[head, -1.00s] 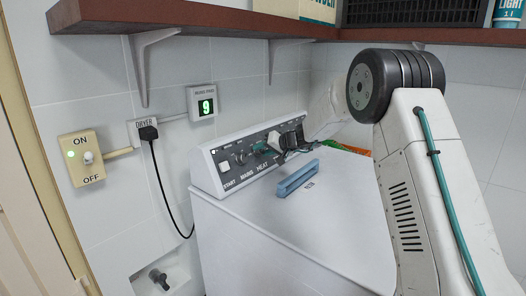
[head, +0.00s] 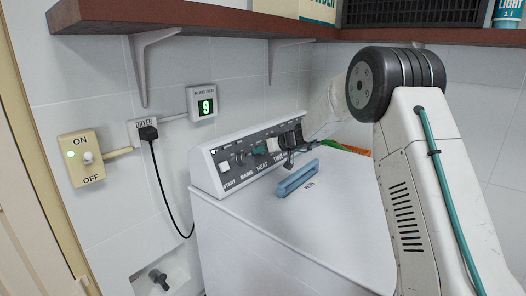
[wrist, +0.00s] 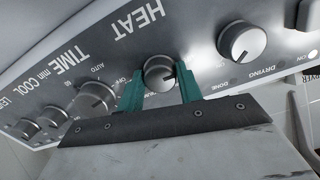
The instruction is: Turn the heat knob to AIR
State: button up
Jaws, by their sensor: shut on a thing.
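The heat knob (wrist: 160,70) is a round metal knob on the dryer's grey control panel (wrist: 200,30), under the upside-down word HEAT in the wrist view. My gripper (wrist: 160,80) has its two teal fingers on either side of this knob, shut on it. A dark pointer mark on the knob faces lower right in that view. The fingers partly cover the small setting labels, and I cannot read AIR. In the head view my gripper (head: 260,150) is at the panel of the white dryer (head: 300,235), and the heat knob is hard to make out there.
Neighbouring knobs, the time knob (wrist: 97,97) and a larger dial (wrist: 242,42), sit close on both sides. A blue bar (head: 298,178) lies on the dryer top. A brown shelf (head: 200,18) hangs above.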

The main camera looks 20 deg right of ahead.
jog(key=shift+f, duration=0.2)
jog(key=o, duration=1)
jog(key=shift+r, duration=0.15)
jog(key=shift+s, duration=0.1)
jog(key=v, duration=0.7)
jog(key=shift+s+d+r, duration=0.15)
jog(key=shift+s+d, duration=0.05)
jog(key=shift+s, duration=0.05)
jog(key=s+a+r+g, duration=0.2)
jog(key=s+a+r, duration=0.1)
jog(key=s, duration=0.6)
jog(key=s+a+r+g, duration=0.2)
jog(key=s+a+r, duration=0.1)
jog(key=s, duration=0.6)
jog(key=s+a+r+g, duration=0.2)
jog(key=s, duration=0.7)
jog(key=s+d+f+m+g+h, duration=0.1)
jog(key=s+d+f+h, duration=0.1)
jog(key=s, duration=0.7)
jog(key=s+d+f+m+g+h, duration=0.1)
jog(key=s+d+m+h, duration=0.1)
jog(key=s, duration=0.8)
jog(key=s+d+f+m+h, duration=0.2)
jog(key=s+h, duration=0.1)
jog(key=s, duration=0.7)
jog(key=shift+s+d+f+g, duration=0.1)
jog(key=shift+d+f+g, duration=0.2)
jog(key=shift+g, duration=0.1)
